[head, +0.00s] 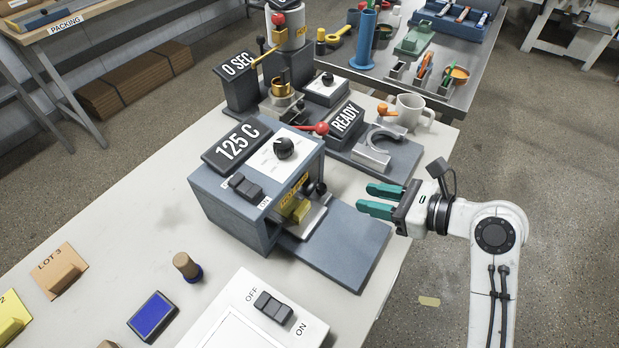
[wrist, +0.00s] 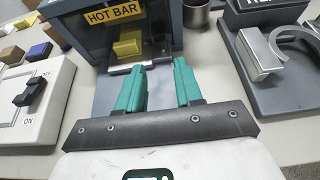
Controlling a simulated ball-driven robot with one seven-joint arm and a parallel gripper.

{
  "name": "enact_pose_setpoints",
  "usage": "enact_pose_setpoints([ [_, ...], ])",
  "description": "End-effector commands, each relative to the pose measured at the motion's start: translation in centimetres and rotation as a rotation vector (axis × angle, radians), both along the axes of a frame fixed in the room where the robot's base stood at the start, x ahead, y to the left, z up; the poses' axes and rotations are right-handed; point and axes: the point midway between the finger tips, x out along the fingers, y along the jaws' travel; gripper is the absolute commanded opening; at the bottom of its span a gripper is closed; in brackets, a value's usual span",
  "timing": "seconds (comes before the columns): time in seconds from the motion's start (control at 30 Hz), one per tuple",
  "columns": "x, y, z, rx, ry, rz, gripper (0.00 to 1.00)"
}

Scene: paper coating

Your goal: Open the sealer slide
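The sealer (head: 225,200) is a blue-grey box with a "125 C" display, a dial and a black rocker switch. Its front opening shows a metal slide (head: 308,222) with a yellow block (head: 296,208) and a dark round knob (head: 318,187). The slide sits mostly inside, under the "HOT BAR" label (wrist: 112,14). In the wrist view the yellow block (wrist: 128,43) shows inside the opening; the knob is hard to make out. My gripper (head: 366,199) is open and empty, above the grey base plate (head: 345,250), apart from the slide, its green fingers (wrist: 158,75) pointing at the opening.
A "READY" station (head: 345,118) with a red-handled lever and a metal clamp ring (head: 375,145) stands behind, near a white mug (head: 411,110). A white switch box (head: 250,318) stands in front. The base plate before the opening is clear.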

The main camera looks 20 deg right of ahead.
Motion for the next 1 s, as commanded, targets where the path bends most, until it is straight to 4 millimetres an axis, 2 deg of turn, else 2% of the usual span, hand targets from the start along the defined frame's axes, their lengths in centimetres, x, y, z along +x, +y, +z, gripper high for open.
enact_pose_setpoints([
  [0.23, 1.4, 1.1, -0.8, 0.005, 0.002, 0.001, 0.35],
  [0.5, 5.1, 3.8, -2.6, 0.002, 0.0, 0.002, 0.35],
  [0.7, 7.2, 5.2, -3.7, 0.001, 0.001, 0.001, 0.35],
  [1.0, 8.1, 5.9, -4.2, 0.001, 0.001, 0.0, 0.35],
])
